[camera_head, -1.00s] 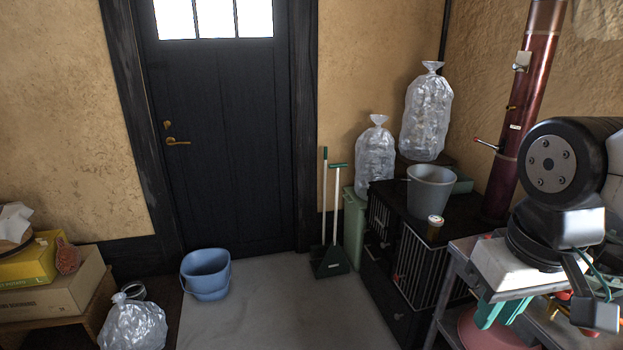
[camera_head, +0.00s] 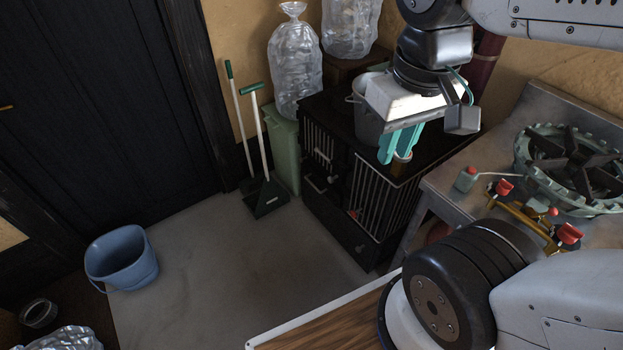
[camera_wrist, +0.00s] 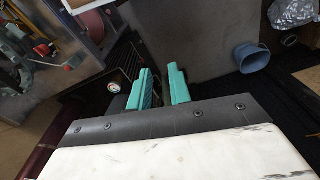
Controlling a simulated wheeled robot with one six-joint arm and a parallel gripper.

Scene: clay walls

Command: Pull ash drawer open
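The black stove (camera_head: 312,196) stands against the wall, with barred panels on its sides. The stove is only partly seen there, dark and barred, beside the fingers. Nothing is held.
A grey bucket (camera_head: 367,122) stands on the stove, partly behind my gripper. A metal bench with a gas burner (camera_head: 575,165) is at the right. A green bin (camera_head: 284,150), dustpan (camera_head: 266,197) and blue bucket (camera_head: 121,258) stand left. The floor before the stove is clear.

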